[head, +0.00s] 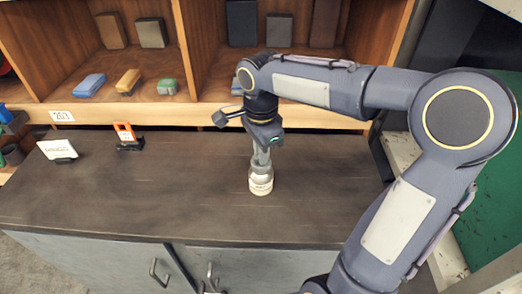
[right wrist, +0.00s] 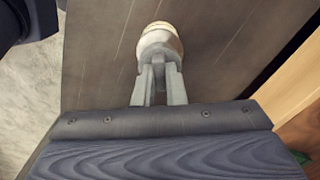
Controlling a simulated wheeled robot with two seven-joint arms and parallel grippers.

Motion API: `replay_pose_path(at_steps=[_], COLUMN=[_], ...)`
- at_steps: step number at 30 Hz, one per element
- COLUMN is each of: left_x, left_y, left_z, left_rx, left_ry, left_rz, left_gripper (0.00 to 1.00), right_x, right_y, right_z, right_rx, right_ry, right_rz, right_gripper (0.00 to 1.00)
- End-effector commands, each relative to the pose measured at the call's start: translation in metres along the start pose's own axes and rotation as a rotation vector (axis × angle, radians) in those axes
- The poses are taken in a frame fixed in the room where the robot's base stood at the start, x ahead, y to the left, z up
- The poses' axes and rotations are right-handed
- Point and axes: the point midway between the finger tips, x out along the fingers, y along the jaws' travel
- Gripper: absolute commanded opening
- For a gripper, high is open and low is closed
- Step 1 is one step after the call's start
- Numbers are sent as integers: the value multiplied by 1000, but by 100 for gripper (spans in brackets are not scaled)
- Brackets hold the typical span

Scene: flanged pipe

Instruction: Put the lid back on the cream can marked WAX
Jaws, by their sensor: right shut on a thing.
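The cream can (head: 261,186) stands upright on the dark worktop, near its middle, with small dark marking on its front. A pale grey lid (head: 261,172) is at the can's top, between the can and my right gripper (head: 261,163). The right gripper points down and its fingers are shut on the lid. In the right wrist view, the fingers (right wrist: 159,70) meet at the lid, and the cream edge of the can (right wrist: 161,28) shows beyond. I cannot tell whether the lid is fully seated or just above the rim. My left gripper is not in view.
The dark worktop (head: 130,205) is clear around the can. A white card on a stand (head: 58,150) and an orange-and-black item (head: 127,136) are at the left. Wooden shelves (head: 188,60) with blocks and brushes stand behind.

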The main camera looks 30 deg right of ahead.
Motion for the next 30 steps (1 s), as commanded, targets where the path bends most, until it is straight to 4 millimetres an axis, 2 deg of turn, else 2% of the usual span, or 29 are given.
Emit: replay_pose_path(at_steps=[9, 10, 15, 21, 26, 30], left_x=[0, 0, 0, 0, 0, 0], left_y=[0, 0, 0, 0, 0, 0], left_z=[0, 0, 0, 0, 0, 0], left_rx=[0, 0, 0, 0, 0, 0], left_ry=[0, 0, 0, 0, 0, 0], left_rz=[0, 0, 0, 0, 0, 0], left_gripper=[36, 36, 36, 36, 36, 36], right_x=[0, 0, 0, 0, 0, 0], right_y=[0, 0, 0, 0, 0, 0], right_z=[0, 0, 0, 0, 0, 0], right_rx=[0, 0, 0, 0, 0, 0], right_ry=[0, 0, 0, 0, 0, 0], right_rz=[0, 0, 0, 0, 0, 0], right_gripper=[0, 12, 34, 36, 56, 58])
